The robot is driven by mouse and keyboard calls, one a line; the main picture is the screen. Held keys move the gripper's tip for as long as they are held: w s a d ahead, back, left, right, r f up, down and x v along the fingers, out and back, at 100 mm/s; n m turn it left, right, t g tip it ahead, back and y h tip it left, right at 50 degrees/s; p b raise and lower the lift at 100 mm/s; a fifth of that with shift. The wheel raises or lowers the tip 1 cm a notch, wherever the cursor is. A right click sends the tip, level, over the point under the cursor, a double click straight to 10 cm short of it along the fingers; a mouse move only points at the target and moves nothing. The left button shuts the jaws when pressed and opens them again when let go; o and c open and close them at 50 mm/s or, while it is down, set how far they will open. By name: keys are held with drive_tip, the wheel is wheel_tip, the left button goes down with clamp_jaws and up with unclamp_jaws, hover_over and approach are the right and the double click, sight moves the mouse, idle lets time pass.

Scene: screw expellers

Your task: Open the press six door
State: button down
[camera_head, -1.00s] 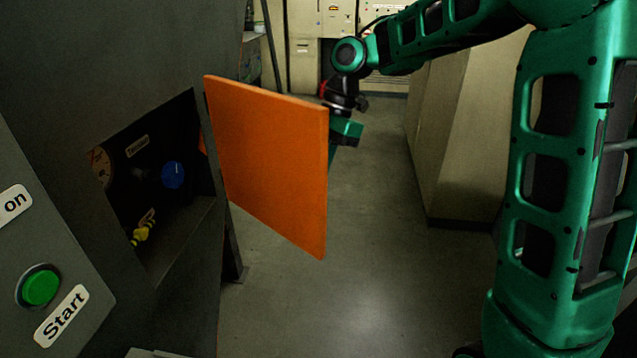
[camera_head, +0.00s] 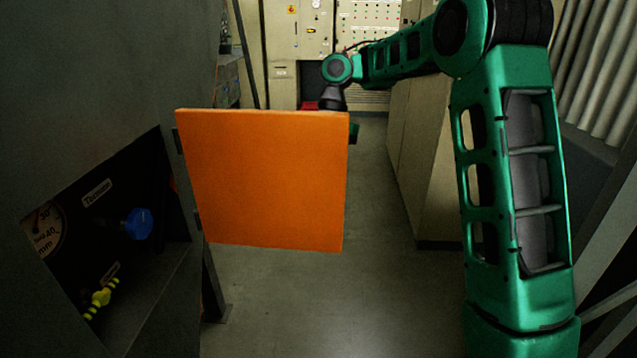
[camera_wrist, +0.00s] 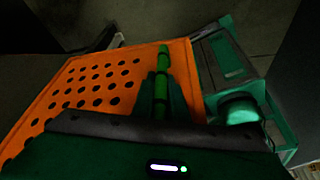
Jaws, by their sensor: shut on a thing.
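The orange press door (camera_head: 262,180) stands swung out from the dark machine wall on its left edge, its flat face toward the head camera. The opening beside it is uncovered. In the wrist view, the door's other face (camera_wrist: 95,88) shows rows of round holes. A green bar-like handle (camera_wrist: 162,75) runs along it. My gripper (camera_wrist: 163,95) is shut on this handle. In the head view the door hides most of my gripper; only a small green part shows past the door's right edge.
Beige cabinets (camera_head: 428,150) stand to the right. A control panel (camera_head: 375,40) is at the back. The floor (camera_head: 330,300) between is clear.

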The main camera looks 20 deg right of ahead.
drive_tip(key=shift+w+a+r, duration=0.1)
drive_tip(key=shift+a+r, duration=0.05)
drive_tip(key=c, duration=2)
unclamp_jaws()
drive_tip(key=shift+c, duration=0.2)
drive_tip(key=shift+d, duration=0.2)
drive_tip(key=shift+v, duration=1.4)
drive_tip(key=v, duration=0.7)
drive_tip(key=shift+w+r, duration=0.2)
drive_tip(key=shift+r, duration=0.15)
